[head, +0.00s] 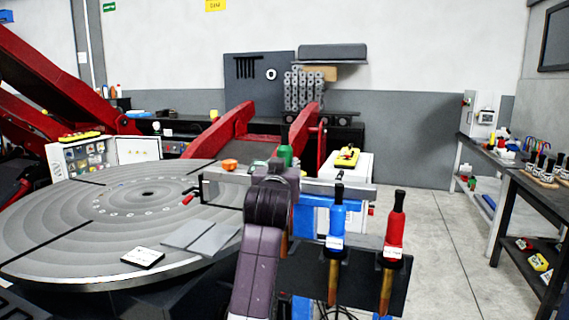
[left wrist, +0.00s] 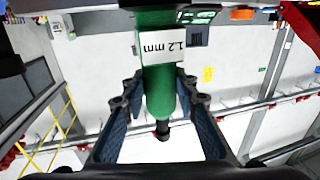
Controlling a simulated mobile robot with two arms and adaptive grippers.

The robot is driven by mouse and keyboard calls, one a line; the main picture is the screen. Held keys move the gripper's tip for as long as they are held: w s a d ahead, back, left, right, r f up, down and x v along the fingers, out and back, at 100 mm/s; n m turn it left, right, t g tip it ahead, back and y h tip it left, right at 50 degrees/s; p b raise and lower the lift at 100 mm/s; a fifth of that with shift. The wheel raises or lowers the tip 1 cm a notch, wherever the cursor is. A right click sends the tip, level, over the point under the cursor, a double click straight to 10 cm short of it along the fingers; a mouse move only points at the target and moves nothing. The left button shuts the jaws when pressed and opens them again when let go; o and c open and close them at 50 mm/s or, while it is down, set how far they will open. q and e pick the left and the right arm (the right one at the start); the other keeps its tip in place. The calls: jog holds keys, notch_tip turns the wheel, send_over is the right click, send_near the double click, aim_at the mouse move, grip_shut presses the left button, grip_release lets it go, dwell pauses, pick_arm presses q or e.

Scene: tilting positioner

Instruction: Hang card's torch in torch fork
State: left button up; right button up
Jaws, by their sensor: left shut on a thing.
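The green torch (left wrist: 160,85) carries a "1.2 mm" label and stands between the closed fingers of my left gripper (left wrist: 162,98) in the left wrist view. In the head view its green top (head: 285,154) shows above my wrist, and my arm hides most of it. A blue torch (head: 337,222) and a red torch (head: 395,220) hang upright in a row to the right, in front of a dark plate (head: 345,283). The fork's slot near the green torch is hidden behind my arm. A small white card (head: 143,257) lies on the round table; its text is too small to read.
The large round grooved table (head: 75,225) fills the left. Red arms (head: 300,135) stand behind it. A grey bar (head: 350,191) runs behind the torches.

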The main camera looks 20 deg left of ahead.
pick_arm(q)
jog(key=shift+f+b, duration=2.15)
jog(key=shift+f, duration=2.05)
jog(key=shift+s, duration=0.15)
jog(key=s+p, duration=0.3)
jog(key=s, duration=0.8)
jog(key=shift+a, duration=0.2)
jog(key=shift+w+f, duration=0.1)
jog(key=shift+f, duration=0.05)
